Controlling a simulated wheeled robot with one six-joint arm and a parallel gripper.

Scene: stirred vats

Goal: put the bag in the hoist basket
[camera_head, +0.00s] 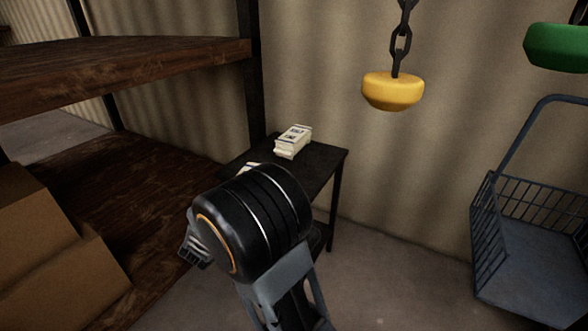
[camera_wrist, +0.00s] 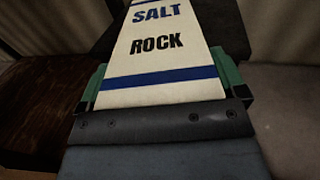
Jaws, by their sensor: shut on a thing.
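A cream bag (camera_wrist: 160,70) with blue stripes and the words SALT and ROCK fills the middle of the wrist view. My gripper (camera_wrist: 166,84) is shut on it, with a green finger at each side. In the head view my wrist hides the fingers. A pale edge shows just past my wrist there, and I cannot tell whether it is part of this bag. The hoist basket (camera_head: 482,262), a blue-grey wire basket with a tall handle and a flat floor, is at the right edge, well apart from my gripper. Its visible inside is empty.
A small dark table (camera_head: 325,160) carries a whitish printed package (camera_head: 292,141). A yellow block (camera_head: 392,92) hangs on a chain, and a green block (camera_head: 556,46) is above the basket. A wooden rack (camera_head: 120,70) with cardboard boxes (camera_head: 55,255) stands left. Open floor lies between table and basket.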

